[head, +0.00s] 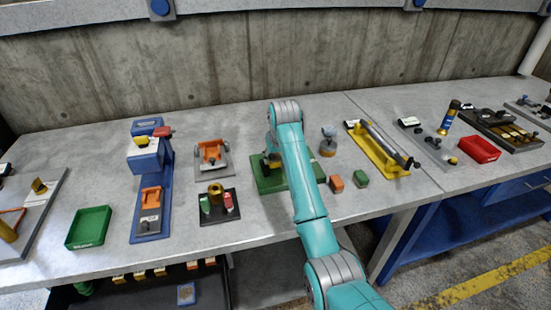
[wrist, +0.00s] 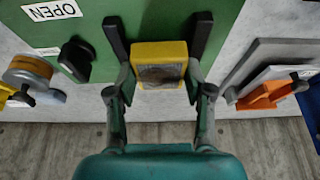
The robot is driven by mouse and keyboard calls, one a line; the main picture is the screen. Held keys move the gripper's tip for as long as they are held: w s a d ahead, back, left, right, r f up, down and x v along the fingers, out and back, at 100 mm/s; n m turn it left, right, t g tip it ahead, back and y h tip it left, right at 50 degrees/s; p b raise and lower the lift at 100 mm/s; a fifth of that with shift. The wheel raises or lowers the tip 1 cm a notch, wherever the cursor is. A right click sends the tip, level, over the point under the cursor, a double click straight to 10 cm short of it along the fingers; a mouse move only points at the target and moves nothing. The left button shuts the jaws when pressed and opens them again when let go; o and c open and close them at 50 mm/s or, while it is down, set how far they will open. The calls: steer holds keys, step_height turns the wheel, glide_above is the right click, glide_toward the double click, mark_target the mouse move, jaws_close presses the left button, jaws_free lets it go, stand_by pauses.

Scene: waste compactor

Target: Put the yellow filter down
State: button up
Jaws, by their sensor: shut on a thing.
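The yellow filter (wrist: 160,48) is a small block with a yellow rim and a grey-brown face in the wrist view. My gripper (wrist: 159,62) is shut on it, one dark finger on each side. I cannot tell whether the filter touches the plate. In the head view the green plate (head: 266,187) lies on the bench, partly hidden by my arm. The arm also hides my gripper and most of what it holds there.
An orange block (head: 336,184) and a green block (head: 361,179) lie right of the plate. An orange clamp fixture (head: 211,155) and a black tray (head: 218,220) stand left. A yellow fixture (head: 385,155) is farther right.

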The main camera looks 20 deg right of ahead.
steer(key=shift+f, duration=0.25)
steer(key=shift+f, duration=0.45)
steer(key=shift+s+f, duration=0.1)
steer(key=shift+f, duration=0.1)
steer(key=o, duration=1.2)
steer(key=shift+f, duration=0.2)
steer(key=shift+r, duration=0.2)
steer(key=shift+r, duration=0.3)
steer(key=v, duration=1.2)
steer(key=shift+r, duration=0.4)
